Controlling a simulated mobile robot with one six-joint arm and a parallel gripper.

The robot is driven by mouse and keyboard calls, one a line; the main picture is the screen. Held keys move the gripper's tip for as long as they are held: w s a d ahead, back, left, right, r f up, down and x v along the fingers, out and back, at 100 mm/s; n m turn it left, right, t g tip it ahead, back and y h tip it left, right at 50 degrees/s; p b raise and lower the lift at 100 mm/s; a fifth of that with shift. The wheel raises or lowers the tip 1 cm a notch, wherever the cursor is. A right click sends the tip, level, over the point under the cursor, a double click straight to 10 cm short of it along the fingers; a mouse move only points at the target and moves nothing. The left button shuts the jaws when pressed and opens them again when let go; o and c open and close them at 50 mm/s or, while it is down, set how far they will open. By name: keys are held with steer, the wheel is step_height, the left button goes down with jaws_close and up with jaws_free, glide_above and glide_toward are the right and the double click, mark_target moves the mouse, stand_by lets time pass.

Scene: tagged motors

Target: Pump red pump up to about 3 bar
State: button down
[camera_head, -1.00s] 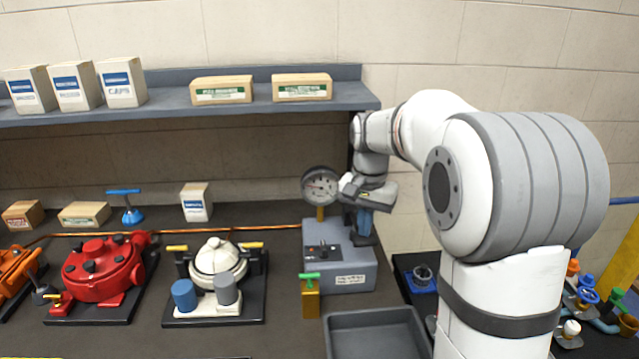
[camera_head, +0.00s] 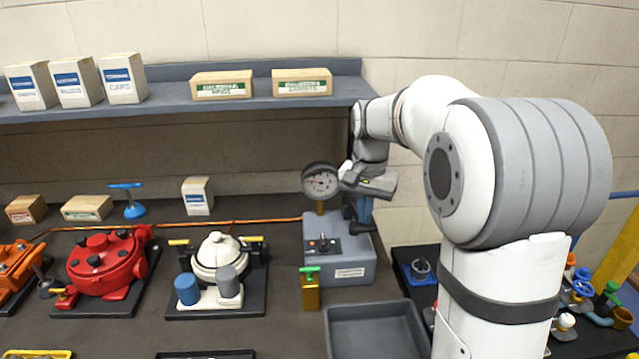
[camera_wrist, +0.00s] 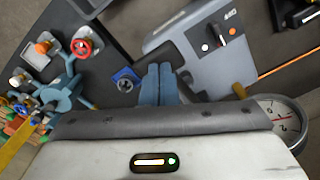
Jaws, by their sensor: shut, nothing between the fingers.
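The red pump (camera_head: 108,262) is a round red housing with dark knobs on a black base, at the left in the head view. My gripper (camera_head: 364,214) is far to its right, pointing down over the right side of the grey box (camera_head: 340,265) with a switch panel. Its blue fingers are together and empty; they also show in the wrist view (camera_wrist: 158,90). A dark part of the box lies close by the fingertips; I cannot tell whether they touch. A round dial gauge (camera_head: 320,181) stands behind the box; it is partly visible in the wrist view (camera_wrist: 281,117). Its reading is too small to tell.
A cream pump (camera_head: 217,256) sits between the red pump and the box. A brass block with a green handle (camera_head: 310,288) stands before the box, near an empty grey tray (camera_head: 375,335). Coloured valves (camera_head: 590,295) are at the right. A shelf (camera_head: 180,105) with cartons hangs above.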

mark_target(364, 228)
steer(key=shift+f+b, duration=1.3)
steer(key=shift+f, duration=0.95)
steer(key=shift+r+p, duration=2.05)
steer(key=shift+r, duration=0.5)
steer(key=shift+f, duration=0.2)
steer(key=shift+f+b, duration=1.65)
steer(key=shift+f, duration=0.6)
steer(key=shift+r+p, duration=2)
steer(key=shift+r, duration=0.4)
steer(key=shift+f, duration=0.1)
